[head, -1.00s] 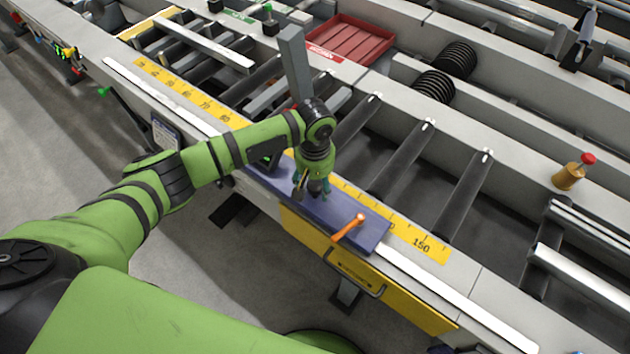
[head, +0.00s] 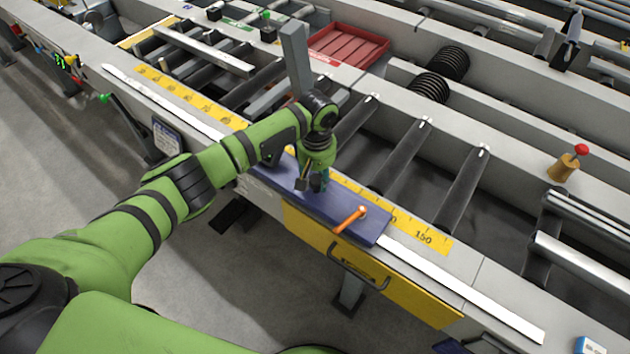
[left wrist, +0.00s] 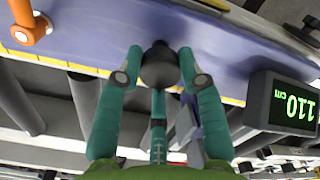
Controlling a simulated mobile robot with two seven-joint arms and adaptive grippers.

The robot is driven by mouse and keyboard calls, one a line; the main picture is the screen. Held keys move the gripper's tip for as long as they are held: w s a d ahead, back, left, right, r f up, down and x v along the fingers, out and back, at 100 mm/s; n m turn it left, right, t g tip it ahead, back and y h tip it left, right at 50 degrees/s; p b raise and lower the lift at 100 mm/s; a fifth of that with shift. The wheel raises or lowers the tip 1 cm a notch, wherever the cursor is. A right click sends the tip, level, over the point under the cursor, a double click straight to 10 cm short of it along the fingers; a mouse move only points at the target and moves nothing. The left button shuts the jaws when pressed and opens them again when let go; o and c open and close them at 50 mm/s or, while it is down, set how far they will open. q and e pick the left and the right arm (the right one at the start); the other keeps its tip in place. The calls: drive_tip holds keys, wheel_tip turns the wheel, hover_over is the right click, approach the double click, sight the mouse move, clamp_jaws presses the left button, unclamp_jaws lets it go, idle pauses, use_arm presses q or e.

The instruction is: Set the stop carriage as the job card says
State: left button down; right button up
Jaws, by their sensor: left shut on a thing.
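The blue stop carriage (head: 330,211) sits on the rail along the near edge of the table. My left gripper (head: 315,184) reaches down onto it from above. In the left wrist view its teal fingers are shut on a round black knob (left wrist: 160,66) on the carriage. An orange lever (head: 349,220) stands at the carriage's right end. A black display (left wrist: 287,105) shows 110 cm, upside down in the left wrist view. The yellow scale (head: 424,238) runs behind the carriage, with 150 beyond its right end. My right gripper is not in view.
A dark panel (head: 166,137) on the table's near side has writing too small to read. A yellow plate (head: 408,298) with a handle hangs below the carriage. A red tray (head: 348,46) and a red-topped post (head: 568,163) stand farther back. The rail right of the carriage is clear.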

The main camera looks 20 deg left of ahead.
use_arm(q)
drive_tip(key=shift+a, duration=0.1)
drive_tip(key=c, duration=0.9)
unclamp_jaws()
drive_tip(key=shift+o, duration=0.6)
drive_tip(key=shift+r, duration=0.2)
wheel_tip(320, 180, up, 12)
drive_tip(key=shift+f, duration=0.2)
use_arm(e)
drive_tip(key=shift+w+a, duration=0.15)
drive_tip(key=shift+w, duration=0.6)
use_arm(q)
drive_tip(key=shift+f, duration=0.1)
